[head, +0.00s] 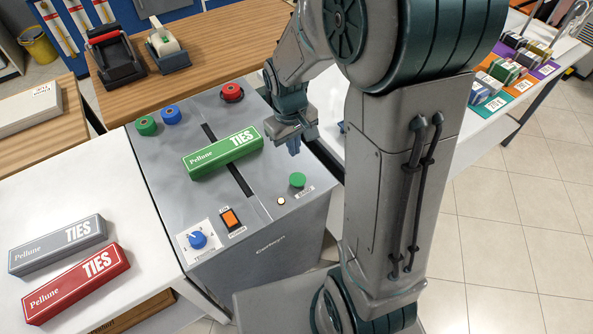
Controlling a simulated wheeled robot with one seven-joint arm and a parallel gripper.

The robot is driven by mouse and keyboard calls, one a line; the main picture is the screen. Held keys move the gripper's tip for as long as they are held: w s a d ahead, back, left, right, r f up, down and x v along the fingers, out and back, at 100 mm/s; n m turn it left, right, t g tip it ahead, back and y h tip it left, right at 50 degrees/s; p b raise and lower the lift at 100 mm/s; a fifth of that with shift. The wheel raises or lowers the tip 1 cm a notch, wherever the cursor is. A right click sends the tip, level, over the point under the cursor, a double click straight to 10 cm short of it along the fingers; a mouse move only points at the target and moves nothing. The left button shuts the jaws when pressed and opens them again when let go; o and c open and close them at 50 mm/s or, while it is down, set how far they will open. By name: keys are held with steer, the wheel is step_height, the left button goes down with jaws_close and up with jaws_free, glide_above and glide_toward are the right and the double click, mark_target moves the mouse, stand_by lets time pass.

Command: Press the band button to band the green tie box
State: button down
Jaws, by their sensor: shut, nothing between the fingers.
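The green tie box (223,153) lies flat on the grey banding machine (160,190), across the dark slot in its top. No band shows around it. The band button (298,180) is a green round cap near the machine's front right corner, with a small label beside it. My gripper (293,148) is shut and empty. It hangs above the machine's right side, to the right of the green box and behind the green button in the picture. It looks apart from both. My arm hides part of the machine's right edge.
An orange switch (231,218), a blue knob (197,240) and a red button (232,92) are also on the machine. Grey (57,244) and red (76,283) tie boxes lie on the white table at left. Small coloured boxes (505,70) stand at right.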

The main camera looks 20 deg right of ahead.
mark_target(298, 182)
steer(key=f, duration=1.1)
steer(key=shift+w+d+f+p, duration=0.1)
steer(key=shift+d+f+p, duration=0.05)
steer(key=shift+d+p, duration=0.25)
steer(key=shift+f+b, duration=0.85)
steer(key=shift+b, duration=0.1)
steer(key=shift+s+f+b, duration=0.2)
steer(key=shift+f+b, duration=0.05)
steer(key=shift+b, duration=0.05)
steer(key=shift+s, duration=0.3)
steer(key=shift+w+r+p, duration=0.25)
steer(key=shift+r+p, duration=0.3)
steer(key=shift+r, duration=0.05)
step_height(298, 182, up, 14)
steer(key=p, duration=0.1)
steer(key=shift+a+p, duration=0.3)
steer(key=shift+a, duration=0.15)
